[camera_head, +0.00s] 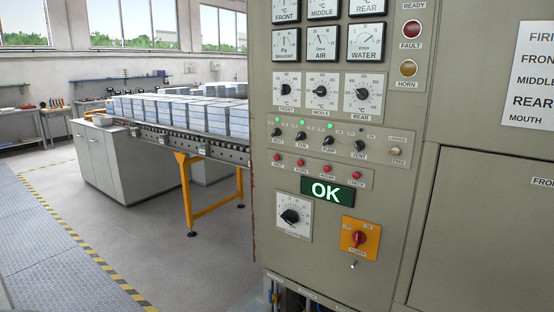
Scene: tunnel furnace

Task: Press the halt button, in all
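A grey control cabinet (340,225) fills the middle and right. A row of several small red buttons sits on its strip, among them a leftmost one (278,157) and a rightmost one (357,175). Their labels are too small to read surely, so I cannot tell which one is the halt button. A green display (327,191) below them reads OK. A red rotary switch (358,239) sits on an orange plate with OFF and ON marks. Neither of my grippers is in view.
Dials, gauges and black switches with green lamps cover the panel above the red buttons. A red FAULT lamp (411,29) and an amber HORN lamp (408,68) are at upper right. A roller conveyor (190,142) with grey blocks stands left. The floor (150,235) is clear.

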